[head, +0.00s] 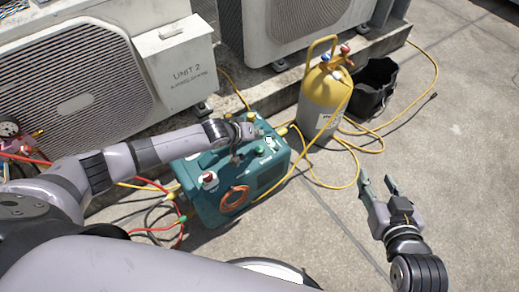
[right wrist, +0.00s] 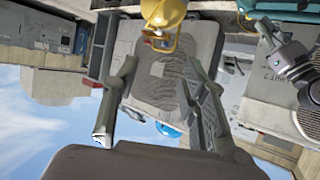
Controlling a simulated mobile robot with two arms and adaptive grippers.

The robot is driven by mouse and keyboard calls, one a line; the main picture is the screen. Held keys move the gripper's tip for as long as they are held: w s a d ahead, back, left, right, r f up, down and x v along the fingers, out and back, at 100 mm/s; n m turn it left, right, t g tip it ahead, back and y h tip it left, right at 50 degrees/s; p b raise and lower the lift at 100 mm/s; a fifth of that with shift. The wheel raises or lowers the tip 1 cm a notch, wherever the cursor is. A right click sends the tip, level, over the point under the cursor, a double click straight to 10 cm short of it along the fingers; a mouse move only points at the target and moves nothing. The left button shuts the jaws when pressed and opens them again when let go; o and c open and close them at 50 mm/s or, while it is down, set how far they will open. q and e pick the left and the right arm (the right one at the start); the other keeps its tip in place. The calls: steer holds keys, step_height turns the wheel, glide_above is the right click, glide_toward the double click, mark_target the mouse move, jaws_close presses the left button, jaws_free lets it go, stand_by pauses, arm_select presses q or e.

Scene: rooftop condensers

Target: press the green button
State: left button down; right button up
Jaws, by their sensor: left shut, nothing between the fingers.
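The teal machine (head: 222,205) sits on the roof floor in the middle of the head view. A small green button (head: 259,150) shows on its top panel, and a red knob (head: 209,180) is near its left end. My left gripper (head: 249,132) is shut and empty, over the machine's top just behind the green button; I cannot tell whether it touches the panel. It also shows at the upper right of the right wrist view (right wrist: 264,27). My right gripper (head: 378,182) is open and empty above bare floor, right of the machine.
A yellow-topped gas cylinder (head: 320,102) and a black bucket (head: 374,88) stand behind right. Condenser units (head: 66,88) line the back. Yellow hoses (head: 339,184) loop across the floor by the machine. The floor at right (head: 465,150) is clear.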

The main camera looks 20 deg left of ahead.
mark_target(257, 147)
arm_select(q)
steer(key=shift+f+b, duration=0.8)
step_height(257, 147, down, 2)
steer(key=shift+f+b, duration=0.2)
steer(key=shift+b, duration=0.5)
steer(key=shift+f, duration=0.15)
arm_select(e)
step_height(257, 147, up, 14)
steer(key=w+a+t+y, duration=0.1)
steer(key=a+t+y, duration=0.1)
steer(key=t, duration=0.6)
steer(key=shift+w+a+r+t+y, duration=0.25)
steer(key=shift+w+t+y, duration=0.15)
steer(key=shift+y, duration=0.2)
arm_select(q)
steer(key=shift+f, duration=0.1)
steer(key=shift+f, duration=0.25)
arm_select(e)
steer(key=shift+r, duration=0.15)
arm_select(q)
steer(key=shift+f, duration=0.15)
arm_select(e)
steer(key=shift+s+r+n, duration=0.1)
steer(key=shift+r+n, duration=0.05)
steer(key=shift+n, duration=0.15)
